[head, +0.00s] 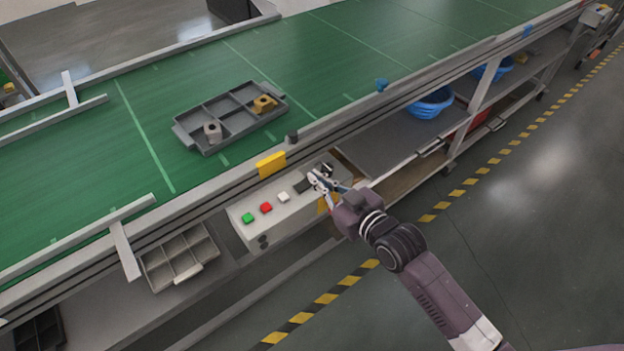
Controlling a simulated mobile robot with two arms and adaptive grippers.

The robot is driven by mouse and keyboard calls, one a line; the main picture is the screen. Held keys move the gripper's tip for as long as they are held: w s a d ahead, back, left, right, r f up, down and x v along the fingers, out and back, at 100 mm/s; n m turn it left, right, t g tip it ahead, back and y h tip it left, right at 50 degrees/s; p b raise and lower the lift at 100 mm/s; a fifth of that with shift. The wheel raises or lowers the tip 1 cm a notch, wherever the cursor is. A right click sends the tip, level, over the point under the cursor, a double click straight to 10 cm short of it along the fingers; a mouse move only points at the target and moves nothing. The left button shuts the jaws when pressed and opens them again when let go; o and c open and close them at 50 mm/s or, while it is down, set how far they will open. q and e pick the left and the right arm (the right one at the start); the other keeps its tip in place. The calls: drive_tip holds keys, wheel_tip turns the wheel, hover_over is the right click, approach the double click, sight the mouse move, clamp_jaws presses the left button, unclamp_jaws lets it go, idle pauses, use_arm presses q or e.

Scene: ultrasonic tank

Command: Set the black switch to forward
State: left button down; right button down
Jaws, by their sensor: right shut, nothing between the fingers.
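The control box (246,213) is a light grey panel below the conveyor's near edge, with a green button (248,218), a red button (266,208) and a white button (284,197) in a row. A small black part (327,169) at the right end of its top looks like the black switch. Its setting cannot be read. My right gripper (314,179) is shut and empty at this end of the panel, its fingertips close beside the black part. I cannot tell whether they touch it. My left gripper is out of view.
A grey divided tray (192,149) with a grey part and a yellow-brown part lies on the green belt (165,90). A yellow block (271,165) is on the rail above the panel. Blue bowls (431,106) and another divided tray (160,281) stand on the lower shelf.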

sight(313, 191)
drive_tip(key=x, duration=0.3)
drive_tip(key=shift+a, duration=0.1)
wheel_tip(313, 191, down, 2)
drive_tip(key=shift+w+f+p, duration=0.2)
drive_tip(key=shift+p, duration=0.15)
drive_tip(key=shift+d+f, duration=0.2)
drive_tip(key=shift+f, duration=0.65)
drive_tip(key=shift+w+d+f+m+b, duration=0.15)
drive_tip(key=shift+f+m+b, duration=0.15)
drive_tip(key=shift+f+b, duration=0.3)
drive_tip(key=shift+r+y, duration=0.2)
drive_tip(key=shift+y, duration=0.1)
